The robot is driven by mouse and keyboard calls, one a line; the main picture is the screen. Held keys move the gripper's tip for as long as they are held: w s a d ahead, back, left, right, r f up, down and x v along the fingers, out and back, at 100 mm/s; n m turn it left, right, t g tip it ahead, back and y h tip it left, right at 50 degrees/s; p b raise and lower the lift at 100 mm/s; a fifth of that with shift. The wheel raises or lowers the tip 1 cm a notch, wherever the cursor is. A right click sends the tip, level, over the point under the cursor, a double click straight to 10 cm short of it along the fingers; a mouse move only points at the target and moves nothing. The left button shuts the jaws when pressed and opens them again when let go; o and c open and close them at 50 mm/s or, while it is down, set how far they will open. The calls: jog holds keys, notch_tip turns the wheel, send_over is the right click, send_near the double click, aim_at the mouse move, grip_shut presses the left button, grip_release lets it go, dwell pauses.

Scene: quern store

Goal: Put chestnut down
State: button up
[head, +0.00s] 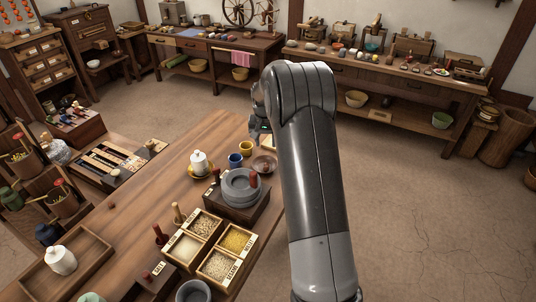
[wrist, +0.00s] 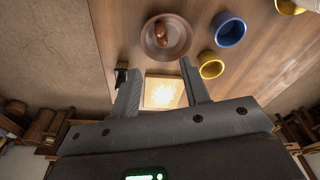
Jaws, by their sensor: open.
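A shallow brown dish (wrist: 147,46) in the wrist view holds a reddish-brown, glossy thing that looks like the chestnut (wrist: 162,30), perhaps two pieces touching. The dish also shows in the head view (head: 263,165) on the wooden table, but its contents are too small to tell there. My gripper (wrist: 160,68) is open and empty, its fingers spread just beside the dish. Between the fingers lies a pale, brightly lit square with a light rim (wrist: 163,92). In the head view my arm hides most of the gripper and this square.
A blue cup (head: 235,161) and a yellow cup (head: 246,148) stand close to the dish. A grey stone quern (head: 241,186), a white lidded pot (head: 199,163) and grain boxes (head: 203,224) crowd the table. A small brown lump (head: 111,205) lies on clear wood at left.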

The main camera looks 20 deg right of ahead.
jog(key=s+a+r+n+t, duration=0.1)
jog(key=s+a+r, duration=0.2)
jog(key=s+r, duration=0.65)
jog(key=s+a+r+n+t, duration=0.1)
jog(key=s+a+r, duration=0.3)
jog(key=s+r, duration=0.55)
jog(key=s+a+n+t, duration=0.1)
jog(key=s+a, duration=0.1)
jog(key=s, duration=1)
jog(key=s+a+n+t, duration=0.1)
jog(key=s, duration=1)
jog(key=shift+s+a+r+n+y, duration=0.3)
jog(key=shift+s+a+r+y, duration=0.05)
jog(key=shift+a+r+y, duration=0.1)
